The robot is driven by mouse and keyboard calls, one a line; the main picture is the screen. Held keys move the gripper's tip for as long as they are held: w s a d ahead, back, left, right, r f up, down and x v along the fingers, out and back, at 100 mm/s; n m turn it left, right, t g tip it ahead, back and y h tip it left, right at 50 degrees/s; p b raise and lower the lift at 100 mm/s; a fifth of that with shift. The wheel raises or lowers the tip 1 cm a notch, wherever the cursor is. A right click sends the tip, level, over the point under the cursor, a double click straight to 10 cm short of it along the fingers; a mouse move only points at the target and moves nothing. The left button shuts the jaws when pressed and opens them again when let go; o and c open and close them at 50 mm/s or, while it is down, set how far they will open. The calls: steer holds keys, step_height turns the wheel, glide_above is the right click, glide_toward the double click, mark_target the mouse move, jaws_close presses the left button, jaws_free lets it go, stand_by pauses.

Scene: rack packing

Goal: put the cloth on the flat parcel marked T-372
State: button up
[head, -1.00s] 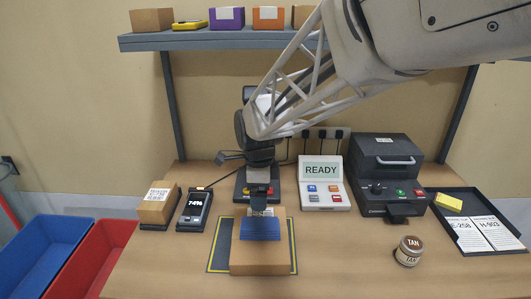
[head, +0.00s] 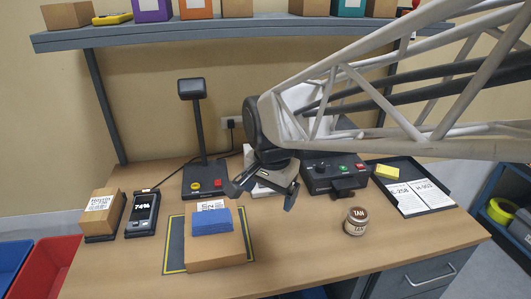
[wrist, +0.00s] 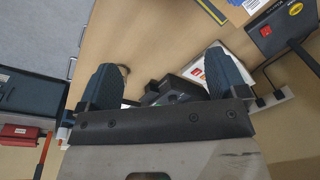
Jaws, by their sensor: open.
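The blue cloth (head: 212,220) lies folded on top of a flat brown parcel (head: 218,252). It partly covers the parcel's white label (head: 209,205), and I cannot read the full marking. The parcel sits on a dark mat with a yellow border (head: 174,245). My gripper (head: 262,195) is open and empty, to the right of the parcel and apart from it and the cloth. In the wrist view both fingers of my gripper (wrist: 165,80) are spread with nothing held between them. A corner of the parcel (wrist: 238,10) shows at that view's top edge.
A smaller labelled box (head: 107,216) and a handheld device showing 74% (head: 142,214) stand left. A button stand (head: 205,186) is behind the parcel. A TAN jar (head: 356,221) and black tray (head: 450,206) are right. The front right table is clear.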

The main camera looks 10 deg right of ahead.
steer(key=s+d+n+t, duration=0.1)
steer(key=s+d+n, duration=0.6)
steer(key=s, duration=0.5)
steer(key=shift+d+n, duration=0.25)
steer(key=shift+n, duration=0.45)
